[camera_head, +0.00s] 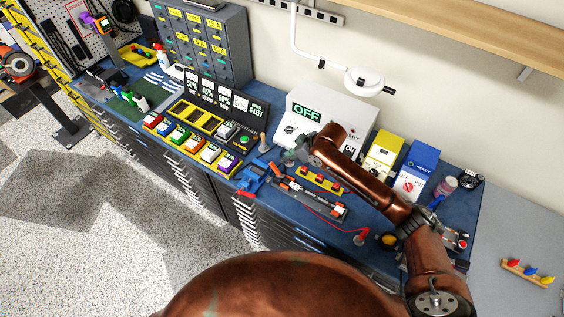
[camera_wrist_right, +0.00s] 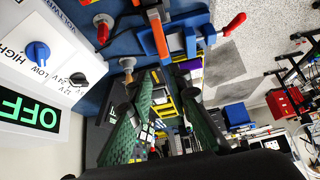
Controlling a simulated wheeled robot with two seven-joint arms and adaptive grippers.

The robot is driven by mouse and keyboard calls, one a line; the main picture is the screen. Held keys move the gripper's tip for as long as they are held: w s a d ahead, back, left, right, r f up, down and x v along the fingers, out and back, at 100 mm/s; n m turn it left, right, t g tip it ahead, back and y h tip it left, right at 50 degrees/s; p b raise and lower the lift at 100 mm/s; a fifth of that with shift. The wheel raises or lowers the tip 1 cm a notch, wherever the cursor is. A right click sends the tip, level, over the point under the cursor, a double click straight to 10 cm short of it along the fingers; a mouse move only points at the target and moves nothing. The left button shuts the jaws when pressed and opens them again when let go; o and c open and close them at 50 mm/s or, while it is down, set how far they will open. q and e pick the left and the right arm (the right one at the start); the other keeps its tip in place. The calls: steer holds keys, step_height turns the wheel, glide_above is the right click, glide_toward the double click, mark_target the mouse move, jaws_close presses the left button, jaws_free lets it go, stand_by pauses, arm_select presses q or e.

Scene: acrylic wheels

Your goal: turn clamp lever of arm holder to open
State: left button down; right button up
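A blue clamp-like holder (camera_head: 252,180) with a red handle (camera_head: 245,194) sits at the bench's front edge. An orange lever-like bar (camera_head: 274,169) lies beside it. In the right wrist view the blue holder (camera_wrist_right: 183,40), the red handle (camera_wrist_right: 235,26) and an orange bar (camera_wrist_right: 158,38) show beyond the fingertips. I cannot tell for sure which part is the clamp lever. My right gripper (camera_head: 291,158) is above the bench, just behind the blue holder. In the right wrist view its green fingers (camera_wrist_right: 160,90) are apart with nothing between them. My left gripper is out of view.
A white control box (camera_head: 325,110) with a green OFF display stands close behind my right gripper. A grey fixture (camera_head: 312,197) with red parts lies in front. Coloured button blocks (camera_head: 195,143) stand left. Yellow (camera_head: 383,153) and blue (camera_head: 416,172) boxes stand right.

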steer(key=shift+t+y, duration=0.6)
steer(key=shift+y, duration=0.1)
steer(key=d+b, duration=0.1)
steer(key=s+d+f+b, duration=0.1)
steer(key=d+f+b, duration=0.1)
steer(key=d+b, duration=0.1)
steer(key=shift+s, duration=0.35)
steer(key=c, duration=0.3)
steer(key=s+d+b, duration=0.1)
steer(key=s+d+r+t+y+b, duration=0.1)
steer(key=s+b, duration=0.1)
steer(key=shift+y+b, duration=0.3)
jaws_close()
steer(key=p, duration=0.1)
glide_toward(274, 166)
steer(key=x, duration=0.7)
steer(key=shift+r, duration=0.1)
